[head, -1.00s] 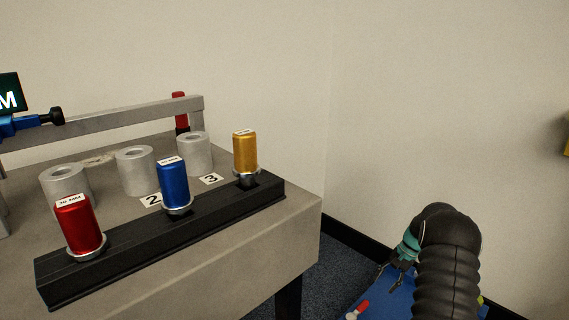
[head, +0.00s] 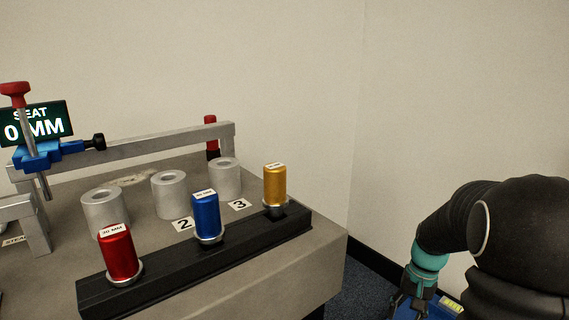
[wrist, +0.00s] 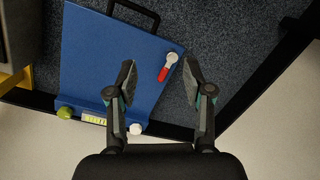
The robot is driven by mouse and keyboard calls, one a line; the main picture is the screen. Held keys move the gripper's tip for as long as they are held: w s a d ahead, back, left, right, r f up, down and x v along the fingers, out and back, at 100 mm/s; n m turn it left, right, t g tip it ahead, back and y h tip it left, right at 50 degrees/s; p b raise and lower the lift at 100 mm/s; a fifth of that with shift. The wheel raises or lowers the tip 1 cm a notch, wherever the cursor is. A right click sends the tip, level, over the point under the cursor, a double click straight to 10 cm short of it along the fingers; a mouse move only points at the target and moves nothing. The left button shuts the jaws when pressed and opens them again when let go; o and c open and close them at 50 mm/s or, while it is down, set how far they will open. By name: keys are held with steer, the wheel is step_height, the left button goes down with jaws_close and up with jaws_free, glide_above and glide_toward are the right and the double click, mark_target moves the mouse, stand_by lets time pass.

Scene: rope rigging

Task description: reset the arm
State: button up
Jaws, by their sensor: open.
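My gripper (wrist: 158,82) is open and empty in the wrist view, its two fingers spread wide above a blue panel and the dark carpet. In the head view my gripper (head: 408,303) shows only partly at the lower right, cut off by the frame edge. It is off to the right of the grey table (head: 290,290) and touches nothing there that I can see.
A black rack on the table holds red (head: 119,252), blue (head: 206,215) and gold (head: 275,185) cylinders. Grey hollow cylinders (head: 169,194) stand behind. A display (head: 40,124) reads "SEAT 0 MM". The blue panel (wrist: 150,55) has a red-handled item (wrist: 168,66). Dark carpet (wrist: 235,45) surrounds it.

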steer(key=s+a+r+n+t+p, duration=0.2)
steer(key=s+a+r, duration=0.4)
steer(key=s+r, duration=0.3)
steer(key=s+a+r+n+t+h+p, duration=0.1)
steer(key=s+a+r+n+t+p, duration=0.2)
steer(key=s+a+r, duration=0.4)
steer(key=s+r+t+p, duration=0.1)
steer(key=s+r, duration=0.2)
steer(key=r, duration=0.3)
steer(key=shift+s+a, duration=0.2)
steer(key=shift+c, duration=0.9)
steer(key=shift+s+d, duration=0.1)
